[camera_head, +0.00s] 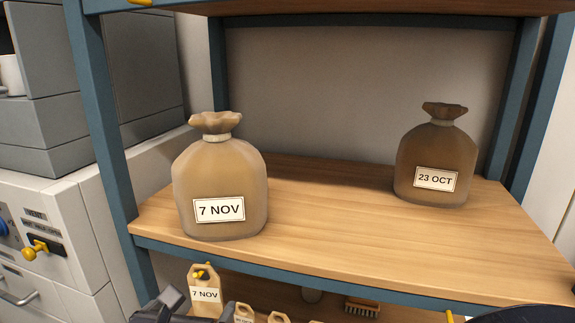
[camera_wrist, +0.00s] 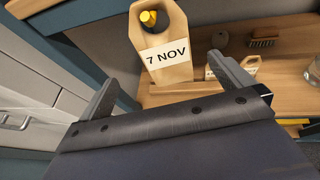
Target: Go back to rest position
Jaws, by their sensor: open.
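My gripper (camera_wrist: 163,85) is open in the wrist view, its two fingers spread apart with nothing held between them. A wooden tag marked 7 NOV (camera_wrist: 162,48) hangs on a yellow peg just beyond the fingers. The same tag shows at the bottom of the head view (camera_head: 205,292), with a dark part of my gripper at its lower left. A tan tied bag labelled 7 NOV (camera_head: 220,185) stands upright on the shelf at the left. A darker brown bag labelled 23 OCT (camera_head: 437,160) stands upright at the right rear.
The wooden shelf (camera_head: 320,215) is clear between the bags. Blue rack posts (camera_head: 98,110) frame it. Below are smaller tags (camera_head: 244,313) and a brush (camera_head: 362,306).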

